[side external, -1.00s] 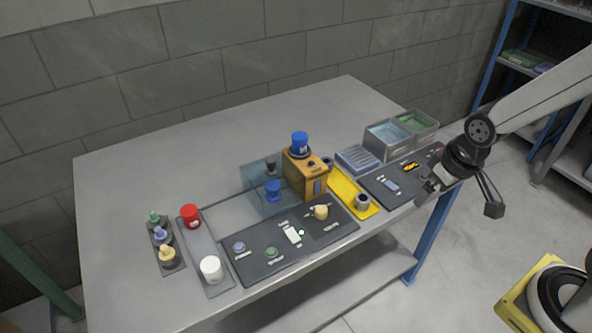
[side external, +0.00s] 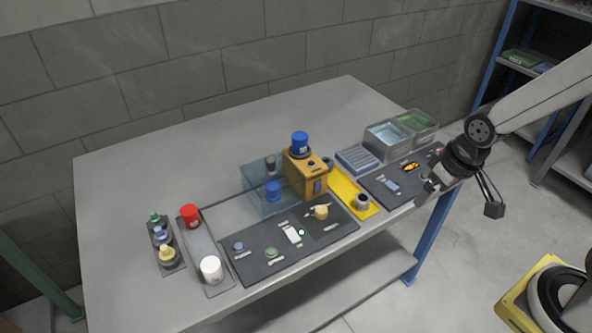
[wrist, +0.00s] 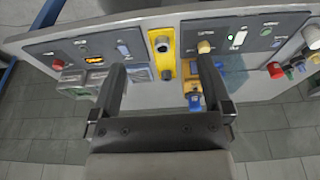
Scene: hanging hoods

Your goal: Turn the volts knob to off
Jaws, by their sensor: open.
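No label reading "volts" is legible to me. The dark front panel (side external: 255,262) carries a yellow knob (side external: 321,211), a white switch (side external: 292,235), a small green light and small blue (side external: 238,245) and green (side external: 271,253) buttons. The yellow knob also shows in the wrist view (wrist: 204,46). A dark right panel (side external: 375,190) has a lit orange display (side external: 410,167) and a pale switch (side external: 392,185). A grey knob (side external: 362,202) sits on a yellow plate between the panels. My gripper (side external: 460,196) is open and empty, off the table's right end; its fingers (wrist: 161,80) are spread in the wrist view.
A yellow box (side external: 304,178) with a blue cap (side external: 299,139) stands behind the front panel, beside a clear blue-tinted hood (side external: 256,190). Grey bins (side external: 388,138) stand at the back right. Red (side external: 191,215) and white (side external: 210,268) caps stand left. The back left of the table is clear.

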